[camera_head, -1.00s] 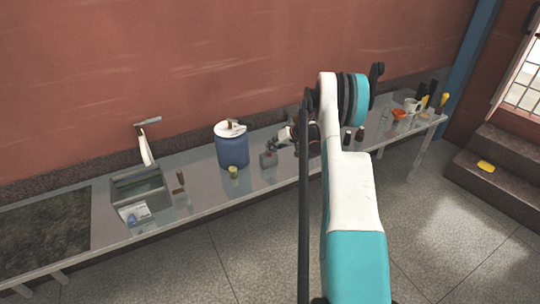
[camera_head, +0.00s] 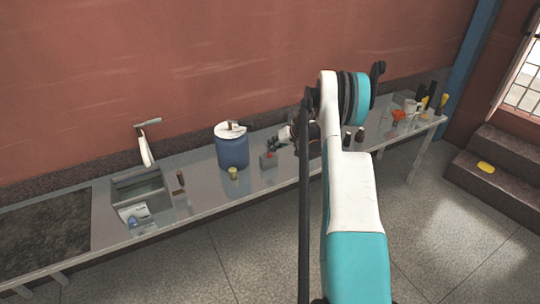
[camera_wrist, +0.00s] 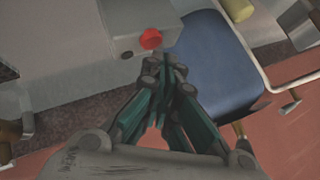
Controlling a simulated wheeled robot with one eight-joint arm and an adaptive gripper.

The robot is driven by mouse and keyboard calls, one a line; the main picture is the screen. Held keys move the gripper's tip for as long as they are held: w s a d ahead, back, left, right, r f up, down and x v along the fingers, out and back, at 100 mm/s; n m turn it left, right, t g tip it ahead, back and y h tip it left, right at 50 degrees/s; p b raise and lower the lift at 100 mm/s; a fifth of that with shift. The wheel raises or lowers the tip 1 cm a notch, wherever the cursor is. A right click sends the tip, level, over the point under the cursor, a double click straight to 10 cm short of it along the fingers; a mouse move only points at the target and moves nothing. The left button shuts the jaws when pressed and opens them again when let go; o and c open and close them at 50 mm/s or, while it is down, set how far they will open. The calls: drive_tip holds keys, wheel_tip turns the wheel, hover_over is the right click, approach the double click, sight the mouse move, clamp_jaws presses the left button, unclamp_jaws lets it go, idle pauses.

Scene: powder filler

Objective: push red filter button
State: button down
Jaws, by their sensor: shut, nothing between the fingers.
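The red button (camera_wrist: 151,39) is a round red cap on the end of a grey box in the wrist view. In the head view the small grey box (camera_head: 268,161) stands on the bench right of the blue drum, with a spot of red on top. My gripper (camera_wrist: 165,62) is shut and empty, its fingertips just beside the button in the wrist view. I cannot tell whether they touch it. In the head view my gripper (camera_head: 277,146) is small and dark, just above the box.
The blue drum (camera_head: 232,153) with a white lid stands close left of the box, with a small yellowish container (camera_head: 233,173) in front. The sink (camera_head: 140,187) is farther left. Dark bottles (camera_head: 347,139) and other small items stand to the right.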

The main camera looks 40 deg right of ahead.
drive_tip(key=shift+r, duration=0.15)
wheel_tip(320, 180, up, 6)
drive_tip(key=shift+f+p, duration=0.1)
drive_tip(key=shift+p, duration=1.05)
